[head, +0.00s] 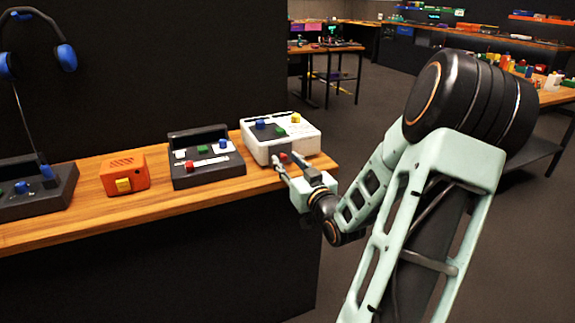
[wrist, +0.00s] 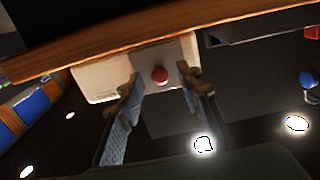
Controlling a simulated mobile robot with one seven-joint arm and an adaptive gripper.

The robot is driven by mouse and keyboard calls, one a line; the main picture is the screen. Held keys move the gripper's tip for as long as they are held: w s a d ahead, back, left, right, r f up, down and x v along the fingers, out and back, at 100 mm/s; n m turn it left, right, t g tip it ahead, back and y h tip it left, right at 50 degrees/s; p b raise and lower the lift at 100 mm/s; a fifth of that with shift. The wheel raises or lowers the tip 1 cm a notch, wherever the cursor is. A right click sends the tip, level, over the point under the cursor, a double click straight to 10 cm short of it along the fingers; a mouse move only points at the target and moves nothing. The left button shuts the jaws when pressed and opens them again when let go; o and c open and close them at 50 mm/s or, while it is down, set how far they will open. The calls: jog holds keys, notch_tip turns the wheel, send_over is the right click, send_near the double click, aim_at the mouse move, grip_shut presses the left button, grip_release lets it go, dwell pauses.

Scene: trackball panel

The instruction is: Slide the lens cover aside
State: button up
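The white trackball panel (head: 255,150) stands at the right end of the wooden counter, with blue, green and yellow pieces on top. In the wrist view, its white body (wrist: 95,82) carries a grey plate (wrist: 170,52) with a round red knob (wrist: 160,75). The plate may be the lens cover; I cannot tell for sure. The red knob also shows at the panel's front in the head view (head: 283,157). My gripper (head: 289,165) is open at the front of the panel. In the wrist view, its fingers (wrist: 158,80) stand apart on either side of the knob. Contact cannot be made out.
A dark control box (head: 205,177) with a slider stands left of the panel, then an orange box (head: 114,172) and a dark console (head: 50,200) farther left. The wooden counter (head: 85,222) ends just right of the panel. A dark wall rises behind.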

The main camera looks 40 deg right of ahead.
jog(key=shift+w, duration=0.1)
jog(key=shift+c, duration=0.7)
grip_shut()
jog(key=shift+d, duration=0.1)
jog(key=d, duration=0.2)
jog(key=s+d, duration=0.1)
jog(key=d, duration=0.1)
jog(key=d+p, duration=0.1)
jog(key=d, duration=0.2)
jog(key=shift+s+d, duration=0.1)
jog(key=shift+s, duration=0.25)
jog(key=shift+o, duration=0.7)
grip_release()
